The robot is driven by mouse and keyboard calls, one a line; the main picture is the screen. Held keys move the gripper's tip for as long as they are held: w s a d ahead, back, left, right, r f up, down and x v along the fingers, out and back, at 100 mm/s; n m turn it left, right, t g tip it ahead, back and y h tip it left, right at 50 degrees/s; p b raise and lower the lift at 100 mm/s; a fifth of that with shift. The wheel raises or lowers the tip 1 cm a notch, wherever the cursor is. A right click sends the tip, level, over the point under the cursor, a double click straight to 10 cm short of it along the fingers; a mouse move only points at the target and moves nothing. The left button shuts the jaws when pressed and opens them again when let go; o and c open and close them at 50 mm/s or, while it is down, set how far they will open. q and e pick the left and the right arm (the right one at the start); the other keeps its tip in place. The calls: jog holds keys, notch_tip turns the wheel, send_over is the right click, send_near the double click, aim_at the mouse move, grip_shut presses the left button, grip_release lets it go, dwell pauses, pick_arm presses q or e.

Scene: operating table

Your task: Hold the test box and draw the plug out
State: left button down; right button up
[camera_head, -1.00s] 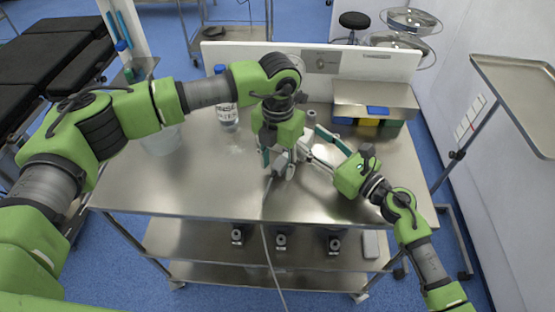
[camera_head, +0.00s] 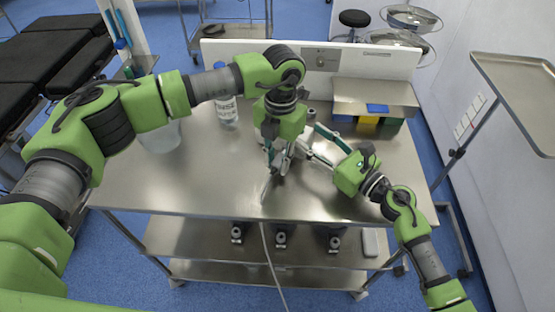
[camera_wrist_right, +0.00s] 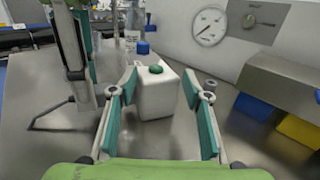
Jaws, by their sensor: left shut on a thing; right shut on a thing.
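The test box (camera_wrist_right: 158,95) is a white block with a green button on top, standing on the steel table between the fingers of my right gripper (camera_wrist_right: 158,97). In the head view my right gripper (camera_head: 306,146) is shut on it, and the box is mostly hidden by the hands. My left gripper (camera_head: 270,160) points down beside the box, shut on the plug, which the fingers largely hide. In the right wrist view my left gripper (camera_wrist_right: 78,74) stands left of the box with a visible gap. A pale cable (camera_head: 265,245) hangs over the table's front edge.
A clear bottle (camera_head: 227,110) and a translucent container (camera_head: 160,137) stand on the left of the table (camera_head: 205,185). A white panel with a gauge (camera_wrist_right: 209,27) rises behind. A steel shelf over coloured bins (camera_head: 367,121) is at back right. The front left of the table is free.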

pick_arm(q)
jog(key=shift+s+a, duration=0.2)
jog(key=shift+s, duration=0.35)
pick_arm(e)
jog(key=shift+w+d, duration=0.1)
pick_arm(q)
jog(key=shift+s+a, duration=0.15)
dwell(0.6)
jog(key=shift+s+a, duration=0.15)
jog(key=shift+s, duration=0.05)
jog(key=shift+s+a, duration=0.1)
jog(key=shift+s, duration=0.1)
dwell(0.4)
jog(key=shift+s+a, duration=0.15)
jog(key=shift+s, duration=0.2)
jog(key=shift+s, duration=0.15)
jog(key=shift+s+a, duration=0.4)
jog(key=shift+s, duration=0.25)
jog(key=shift+s, duration=0.1)
dwell(0.4)
